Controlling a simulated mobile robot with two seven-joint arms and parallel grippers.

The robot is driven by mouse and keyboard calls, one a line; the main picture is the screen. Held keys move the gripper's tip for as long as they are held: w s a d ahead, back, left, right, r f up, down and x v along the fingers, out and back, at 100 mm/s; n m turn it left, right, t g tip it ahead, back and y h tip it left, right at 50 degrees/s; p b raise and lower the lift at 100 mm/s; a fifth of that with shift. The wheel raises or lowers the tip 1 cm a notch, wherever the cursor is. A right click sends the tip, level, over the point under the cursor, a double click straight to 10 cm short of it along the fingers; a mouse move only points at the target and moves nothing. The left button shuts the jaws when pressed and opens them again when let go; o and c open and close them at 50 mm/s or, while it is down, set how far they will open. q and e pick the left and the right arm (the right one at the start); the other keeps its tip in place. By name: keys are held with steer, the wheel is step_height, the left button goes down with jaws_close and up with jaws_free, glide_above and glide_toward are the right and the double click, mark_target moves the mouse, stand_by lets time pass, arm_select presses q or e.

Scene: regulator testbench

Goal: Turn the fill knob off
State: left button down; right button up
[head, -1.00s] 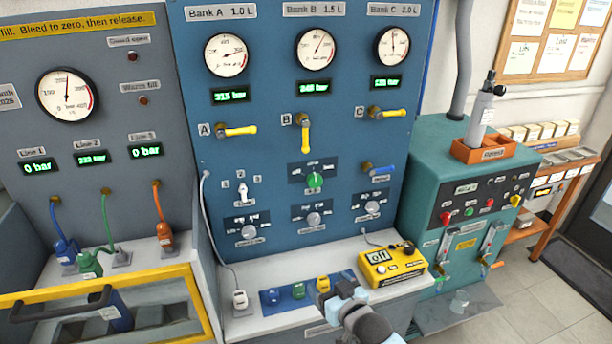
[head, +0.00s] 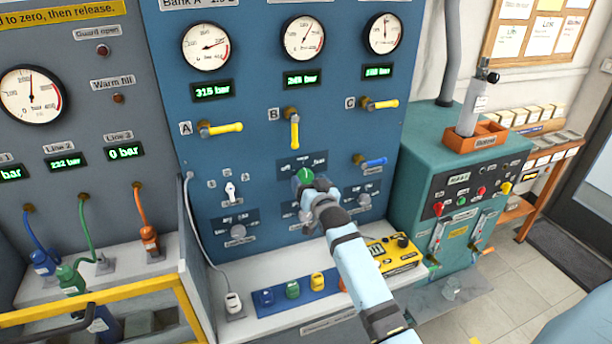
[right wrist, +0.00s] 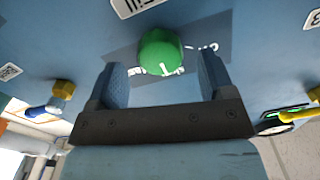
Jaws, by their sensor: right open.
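The round green knob (head: 304,176) is on the blue panel, below the yellow Bank B lever, on a dark label plate. My right gripper (head: 312,190) is right in front of it and partly covers it and its label. In the right wrist view the green knob (right wrist: 160,52), with a white mark on its face, shows between and just beyond the two spread fingertips (right wrist: 163,76). The right gripper is open, with a visible gap to the knob on both sides. I cannot tell whether the fingertips overlap the knob in depth. My left gripper is not in view.
A white selector (head: 231,191) is left of the knob, and grey knobs (head: 237,232) sit below. Yellow levers (head: 295,132) and a blue-handled lever (head: 372,162) stick out nearby. A yellow meter box (head: 396,255) stands on the shelf beneath, beside my right arm.

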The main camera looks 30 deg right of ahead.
steer(key=shift+x, duration=1.45)
steer(key=shift+c, duration=0.4)
steer(key=c, duration=0.9)
steer(key=shift+o, duration=0.2)
